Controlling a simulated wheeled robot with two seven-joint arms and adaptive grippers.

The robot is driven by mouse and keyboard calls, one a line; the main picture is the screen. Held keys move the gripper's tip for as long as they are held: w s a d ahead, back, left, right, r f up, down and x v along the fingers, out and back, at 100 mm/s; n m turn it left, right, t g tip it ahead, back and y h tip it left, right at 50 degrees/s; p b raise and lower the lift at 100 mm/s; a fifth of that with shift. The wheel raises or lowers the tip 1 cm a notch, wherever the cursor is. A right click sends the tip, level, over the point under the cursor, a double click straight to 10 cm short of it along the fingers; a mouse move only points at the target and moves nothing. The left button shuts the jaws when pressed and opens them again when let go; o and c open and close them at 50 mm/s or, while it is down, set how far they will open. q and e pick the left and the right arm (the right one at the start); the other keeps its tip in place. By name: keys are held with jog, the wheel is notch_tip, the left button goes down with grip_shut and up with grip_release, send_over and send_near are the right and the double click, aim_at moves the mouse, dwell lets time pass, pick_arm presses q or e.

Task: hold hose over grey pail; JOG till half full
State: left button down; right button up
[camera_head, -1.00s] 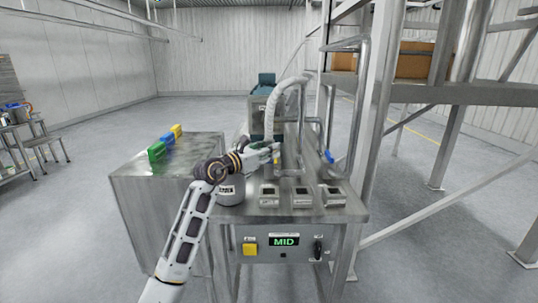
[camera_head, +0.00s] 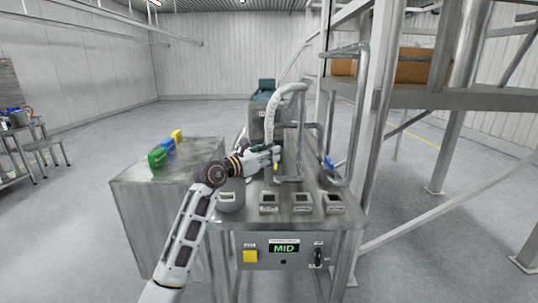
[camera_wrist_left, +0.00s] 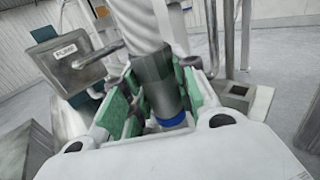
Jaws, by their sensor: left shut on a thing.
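My left gripper (camera_head: 272,155) is shut on the grey end of the white ribbed hose (camera_head: 271,118). In the left wrist view, its green pads (camera_wrist_left: 160,100) sit on both sides of the hose's grey nozzle (camera_wrist_left: 158,85), which has a blue band. The control panel below has a yellow button (camera_head: 250,256), a green MID display (camera_head: 284,248) and a black knob (camera_head: 319,257). My right gripper is not in view.
Several small steel boxes, including one (camera_head: 300,203), line the table's front edge right of the pail. Bent steel pipes (camera_head: 345,52) and a frame post (camera_head: 376,110) stand at the right. A side cabinet (camera_head: 150,210) carries green, blue and yellow items.

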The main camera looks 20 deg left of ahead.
aim_at(269, 143)
pick_arm(q)
jog(key=shift+r+p, duration=1.95)
jog(key=shift+r, duration=0.7)
jog(key=shift+r, duration=0.2)
jog(key=shift+f, duration=0.1)
